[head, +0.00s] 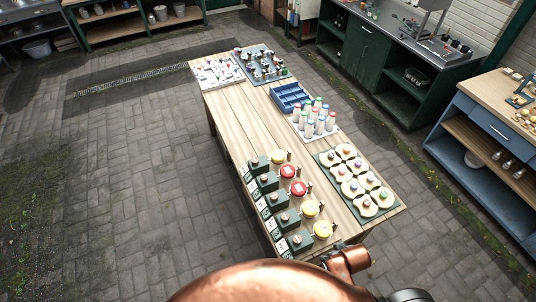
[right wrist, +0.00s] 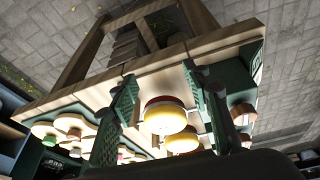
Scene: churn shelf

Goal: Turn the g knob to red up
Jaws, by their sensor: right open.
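In the head view a row of dark green units stands along the table's near left edge, each with a white label too small to read and a two-coloured disc knob. The nearest disc (head: 322,229) and the one behind it (head: 311,208) show yellow up. Two farther discs, one of them here (head: 297,188), show red up. I cannot tell which is g. In the right wrist view my right gripper (right wrist: 160,72) is open, its green lattice fingers apart on either side of a yellow disc with a red layer (right wrist: 165,116). I see no contact. My left gripper is out of view.
A green board with cream flower-shaped pieces (head: 337,158) lies right of the knobs. Several bottles (head: 309,125) and a blue tray (head: 291,97) stand behind it. The table's middle left (head: 240,115) is bare wood. A second yellow disc (right wrist: 183,141) is close to the gripper.

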